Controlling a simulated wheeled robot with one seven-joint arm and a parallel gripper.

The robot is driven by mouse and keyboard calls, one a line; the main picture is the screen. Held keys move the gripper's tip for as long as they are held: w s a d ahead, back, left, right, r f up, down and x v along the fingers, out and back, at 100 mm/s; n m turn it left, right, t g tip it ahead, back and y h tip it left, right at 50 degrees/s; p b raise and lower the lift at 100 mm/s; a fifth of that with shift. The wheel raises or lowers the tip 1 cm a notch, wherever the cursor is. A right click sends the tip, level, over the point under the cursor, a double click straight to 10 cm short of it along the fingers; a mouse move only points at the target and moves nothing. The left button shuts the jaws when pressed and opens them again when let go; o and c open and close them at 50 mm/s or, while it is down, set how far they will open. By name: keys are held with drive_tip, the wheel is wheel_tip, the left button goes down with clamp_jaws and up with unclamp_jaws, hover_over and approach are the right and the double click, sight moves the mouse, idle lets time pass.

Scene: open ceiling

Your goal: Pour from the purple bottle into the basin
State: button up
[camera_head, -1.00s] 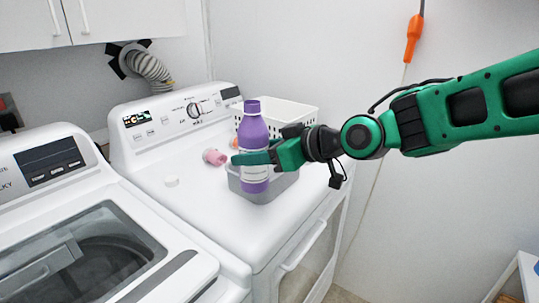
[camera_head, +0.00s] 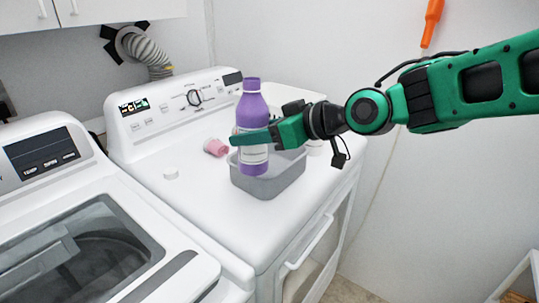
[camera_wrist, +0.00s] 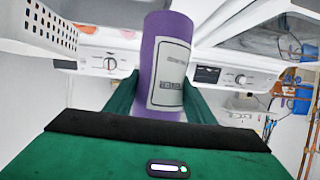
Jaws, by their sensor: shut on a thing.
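The purple bottle (camera_head: 252,110) with a white label stands upright in my gripper (camera_head: 256,138) in the head view. My gripper is shut around its body. The grey basin (camera_head: 268,187) sits on the white dryer top, directly behind and below the bottle in the head view. The bottle hides part of the basin's left side and interior. I cannot tell the exact gap between the bottle's base and the basin.
A small white knob-like thing (camera_head: 171,173) is farther left. A white perforated basket (camera_wrist: 50,28) shows in the wrist view. A washer (camera_head: 90,240) stands at the left.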

sight(260, 158)
drive_tip(key=shift+s+r+m+g, duration=0.1)
drive_tip(key=shift+r+m+g, duration=0.1)
drive_tip(key=shift+m+g, duration=0.25)
drive_tip(key=shift+s+f+m+g, duration=0.1)
drive_tip(key=shift+f+m+g, duration=0.15)
drive_tip(key=shift+m+g, duration=0.25)
drive_tip(key=shift+f+m+g, duration=0.35)
drive_tip(key=shift+f+m, duration=0.3)
drive_tip(key=shift+f, duration=0.4)
drive_tip(key=shift+f+m+g+y, duration=0.25)
drive_tip(key=shift+m+g+y, duration=0.15)
drive_tip(key=shift+m+g, duration=0.2)
drive_tip(key=shift+s+a+f+m+g, duration=0.15)
drive_tip(key=shift+f+m+g, duration=0.25)
drive_tip(key=shift+f, duration=0.35)
drive_tip(key=shift+s+a+m+g+y+p, duration=0.1)
drive_tip(key=shift+s+m+g+y+p, duration=0.3)
drive_tip(key=shift+s+m+g, duration=0.15)
drive_tip(key=shift+f, duration=0.1)
drive_tip(key=shift+s+a+f+m+g+y+p, duration=0.1)
drive_tip(key=shift+s+f+m+g+y+p, duration=0.2)
drive_tip(key=shift+f+m, duration=0.35)
drive_tip(key=shift+s+a+r+m+g+y+p, duration=0.1)
drive_tip(key=shift+s+m+g+y+p, duration=0.05)
drive_tip(key=shift+m+g+y+p, duration=0.3)
